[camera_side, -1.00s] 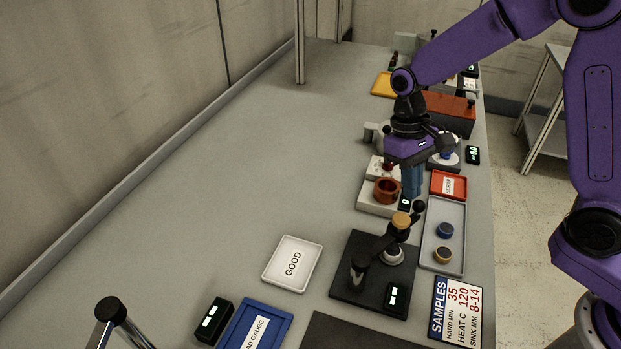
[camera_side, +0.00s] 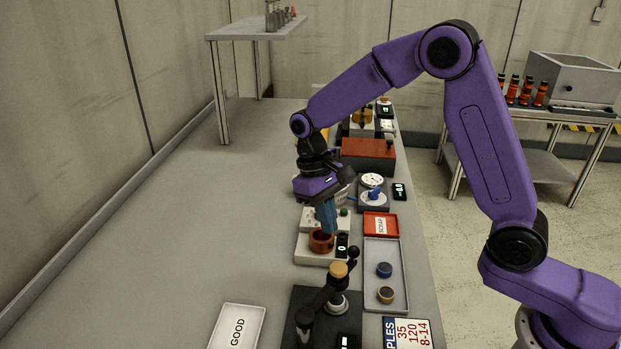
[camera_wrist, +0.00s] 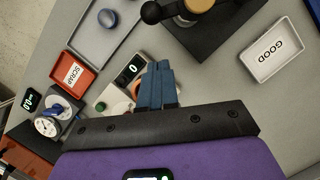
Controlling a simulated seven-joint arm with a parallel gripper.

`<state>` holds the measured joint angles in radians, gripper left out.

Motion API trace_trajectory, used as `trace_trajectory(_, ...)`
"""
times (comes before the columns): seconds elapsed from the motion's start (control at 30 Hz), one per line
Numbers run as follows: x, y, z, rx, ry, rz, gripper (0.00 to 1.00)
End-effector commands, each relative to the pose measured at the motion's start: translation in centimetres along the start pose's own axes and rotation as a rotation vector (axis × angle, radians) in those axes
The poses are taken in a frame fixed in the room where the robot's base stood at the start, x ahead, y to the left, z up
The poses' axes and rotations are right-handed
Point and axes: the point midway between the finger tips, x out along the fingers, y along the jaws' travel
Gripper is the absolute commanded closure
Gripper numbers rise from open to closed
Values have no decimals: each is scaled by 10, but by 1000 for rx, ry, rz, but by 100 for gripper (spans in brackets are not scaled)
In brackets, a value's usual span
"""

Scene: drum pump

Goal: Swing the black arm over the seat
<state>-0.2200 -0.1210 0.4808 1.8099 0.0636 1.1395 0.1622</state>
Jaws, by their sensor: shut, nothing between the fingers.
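The black arm (camera_side: 318,300) runs from a post on a dark base plate (camera_side: 297,297) to a black ball knob (camera_side: 353,252). It carries a tan cap (camera_side: 338,270), with a pale round seat (camera_side: 337,304) below the cap. In the wrist view the knob (camera_wrist: 150,12) shows at the top edge and the seat is hard to make out. My gripper (camera_side: 328,230) has its blue fingers together and empty, pointing down beyond the arm, close to the copper-coloured cup (camera_side: 320,243). The fingers (camera_wrist: 157,88) also show shut in the wrist view, apart from the knob.
A grey tray (camera_side: 373,302) with a blue and a yellow puck lies right of the arm. A red SCRAP tray (camera_side: 381,225) and a dial gauge (camera_side: 372,183) stand behind it. A white GOOD tray (camera_side: 238,325) is at the front left. The table's left side is clear.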

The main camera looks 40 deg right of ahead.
Motion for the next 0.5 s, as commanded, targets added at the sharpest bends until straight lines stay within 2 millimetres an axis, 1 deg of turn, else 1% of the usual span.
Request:
trace_trajectory(0.03, -14, 0, -1, 0, 8, -2, 100)
trace_trajectory(0.2, -51, -1, 0, 0, 9, -2, 100)
trace_trajectory(0.33, -73, -1, -1, 0, 9, -2, 100)
trace_trajectory(0.5, -92, -2, 0, 0, 7, -2, 100)
